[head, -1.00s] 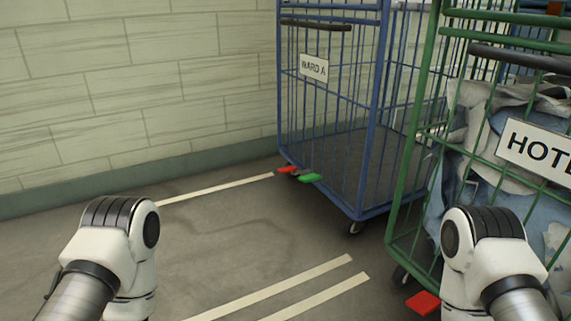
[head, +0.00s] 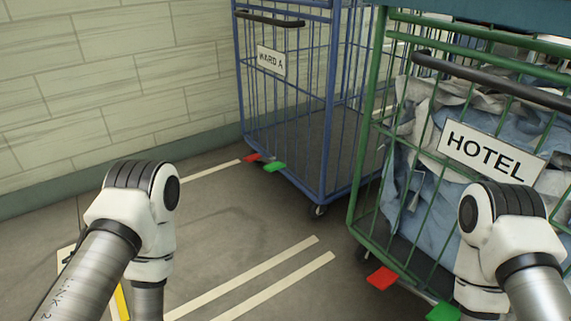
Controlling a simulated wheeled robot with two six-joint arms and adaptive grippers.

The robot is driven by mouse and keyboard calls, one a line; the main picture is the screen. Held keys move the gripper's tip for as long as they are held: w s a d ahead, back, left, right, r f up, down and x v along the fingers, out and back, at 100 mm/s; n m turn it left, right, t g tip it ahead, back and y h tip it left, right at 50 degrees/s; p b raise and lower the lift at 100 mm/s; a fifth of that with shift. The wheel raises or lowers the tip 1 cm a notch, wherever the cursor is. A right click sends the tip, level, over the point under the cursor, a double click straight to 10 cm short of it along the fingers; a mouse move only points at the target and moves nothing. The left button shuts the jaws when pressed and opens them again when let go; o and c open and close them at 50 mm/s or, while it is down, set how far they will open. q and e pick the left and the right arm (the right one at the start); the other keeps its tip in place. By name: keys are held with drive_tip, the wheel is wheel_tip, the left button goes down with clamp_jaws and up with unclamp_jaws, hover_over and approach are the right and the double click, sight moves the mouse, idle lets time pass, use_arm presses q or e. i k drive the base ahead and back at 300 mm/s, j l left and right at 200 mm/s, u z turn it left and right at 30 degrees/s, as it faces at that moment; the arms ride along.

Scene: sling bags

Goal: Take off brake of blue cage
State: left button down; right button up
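The blue cage (head: 331,110) stands near the wall at the upper middle of the head view, with a "WARD A" sign (head: 271,61) on its front. At its lower front edge are a red pedal (head: 252,157) and a green pedal (head: 274,167), side by side. The cage looks empty in the part that shows. My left arm is at the lower left and my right arm at the lower right, both well short of the blue cage. Neither gripper shows; only arm links are visible.
A green cage (head: 357,180) full of grey and blue cloth, with a "HOTEL" sign (head: 490,152), stands close at the right. It has a red pedal (head: 382,278) and a green pedal (head: 443,312) low in front. Floor with pale stripes (head: 245,280) is clear between my arms.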

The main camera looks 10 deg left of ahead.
sight(274, 165)
drive_tip(key=i+j+z, duration=0.2)
drive_tip(key=j+z, duration=0.2)
drive_tip(key=i+j+z, duration=0.2)
drive_tip(key=z, duration=0.25)
drive_tip(key=i+j+z, duration=0.1)
drive_tip(key=j+z, duration=0.3)
drive_tip(key=j, duration=0.15)
drive_tip(key=i+j+z, duration=0.1)
drive_tip(key=j, duration=1.15)
drive_tip(key=i+j+z, duration=0.15)
drive_tip(key=j, duration=1.1)
